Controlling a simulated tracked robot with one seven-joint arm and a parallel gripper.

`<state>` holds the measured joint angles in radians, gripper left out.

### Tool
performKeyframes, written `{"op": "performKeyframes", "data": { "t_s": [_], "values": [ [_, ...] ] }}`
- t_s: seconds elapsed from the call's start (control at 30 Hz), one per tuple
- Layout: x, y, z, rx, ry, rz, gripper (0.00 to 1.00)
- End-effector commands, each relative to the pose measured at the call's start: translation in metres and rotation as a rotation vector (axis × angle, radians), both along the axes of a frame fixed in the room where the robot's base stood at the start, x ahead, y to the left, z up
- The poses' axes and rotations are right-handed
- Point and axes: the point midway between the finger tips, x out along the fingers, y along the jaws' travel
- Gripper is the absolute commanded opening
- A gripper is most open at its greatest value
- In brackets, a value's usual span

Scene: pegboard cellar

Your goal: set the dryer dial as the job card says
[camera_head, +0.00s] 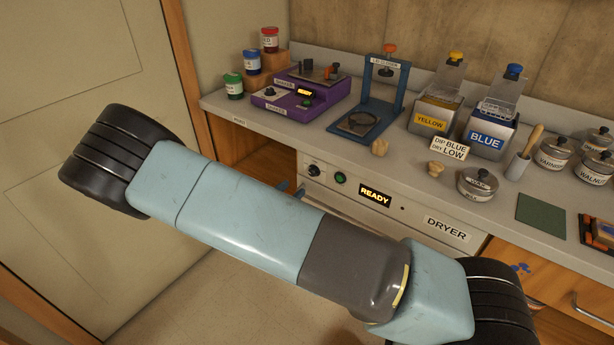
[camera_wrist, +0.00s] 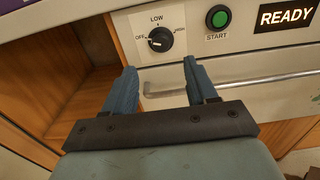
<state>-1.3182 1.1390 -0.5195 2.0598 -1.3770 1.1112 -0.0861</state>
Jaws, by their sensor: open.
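The dryer dial (camera_wrist: 160,39) is a black round knob on the pale dryer panel, with OFF at left, LOW on top and a third mark at right. Its pointer seems turned towards OFF, but it is small. It also shows in the head view (camera_head: 313,170). The job card (camera_head: 449,148) on the counter reads "DIP BLUE DRY LOW". My gripper (camera_wrist: 160,64) is open and empty, its two blue fingers just below and in front of the dial, apart from it. In the head view my arm hides most of it. The dryer display (camera_head: 375,193) reads READY.
A green START button (camera_wrist: 219,18) sits right of the dial. A bar handle (camera_wrist: 250,83) crosses the front below the panel. An open wooden compartment (camera_wrist: 60,75) lies to the left. Above on the counter stand a purple device (camera_head: 300,92), a blue tank (camera_head: 488,137) and a yellow tank (camera_head: 434,118).

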Motion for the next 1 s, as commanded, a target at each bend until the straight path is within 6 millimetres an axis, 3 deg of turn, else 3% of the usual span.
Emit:
{"op": "performKeyframes", "data": {
  "t_s": [0.5, 1.0],
  "values": [
    [0.065, -0.052, 0.000, 0.000, 0.000, -0.003, 0.57],
    [0.076, -0.060, 0.000, 0.001, 0.001, -0.002, 0.57]
  ]
}}
